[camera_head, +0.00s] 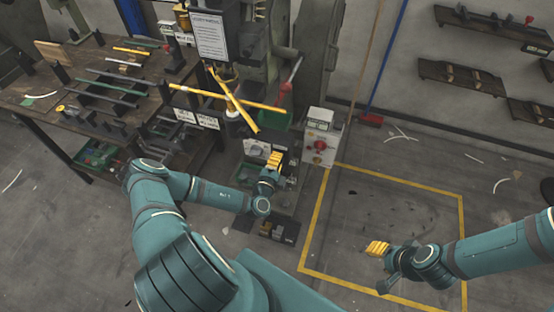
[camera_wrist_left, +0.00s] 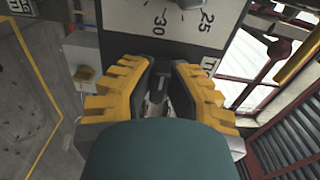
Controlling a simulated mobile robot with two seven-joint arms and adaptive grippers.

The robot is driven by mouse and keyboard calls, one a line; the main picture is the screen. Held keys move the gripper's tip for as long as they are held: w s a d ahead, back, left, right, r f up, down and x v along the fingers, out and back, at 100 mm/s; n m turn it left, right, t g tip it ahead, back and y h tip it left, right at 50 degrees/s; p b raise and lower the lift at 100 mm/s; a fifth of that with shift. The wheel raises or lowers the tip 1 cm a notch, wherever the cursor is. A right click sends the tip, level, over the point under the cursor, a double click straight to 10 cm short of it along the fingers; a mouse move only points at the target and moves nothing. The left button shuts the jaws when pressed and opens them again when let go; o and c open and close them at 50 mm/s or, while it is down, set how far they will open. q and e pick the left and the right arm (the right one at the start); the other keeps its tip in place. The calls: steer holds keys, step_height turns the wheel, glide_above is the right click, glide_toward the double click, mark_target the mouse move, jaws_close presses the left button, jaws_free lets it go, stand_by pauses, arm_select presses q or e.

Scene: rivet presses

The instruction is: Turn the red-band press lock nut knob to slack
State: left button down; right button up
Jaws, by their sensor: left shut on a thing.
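My left gripper (camera_head: 274,160) is at the front of the press (camera_head: 256,90), beside a pale dial plate (camera_head: 254,149). In the left wrist view its two yellow fingers (camera_wrist_left: 158,85) are closed around a small dark and grey knob (camera_wrist_left: 154,98), mostly hidden between them. Just beyond is the dial plate (camera_wrist_left: 180,22), with the numbers 30 and 25 and tick marks. I cannot make out a red band or the knob's pointer. My right gripper (camera_head: 377,248) is far from the press, over the yellow-marked floor area; the gap between its fingers cannot be made out.
A control box (camera_head: 320,145) with a red button stands right of the press. Yellow bars (camera_head: 233,100) cross above the left gripper. A workbench (camera_head: 100,90) with racks of rods is at left.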

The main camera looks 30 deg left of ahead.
arm_select(q)
steer(key=shift+w+r, duration=0.1)
steer(key=c, duration=0.9)
jaws_free()
steer(key=shift+c, duration=0.2)
steer(key=v, duration=1.2)
steer(key=shift+d, duration=0.1)
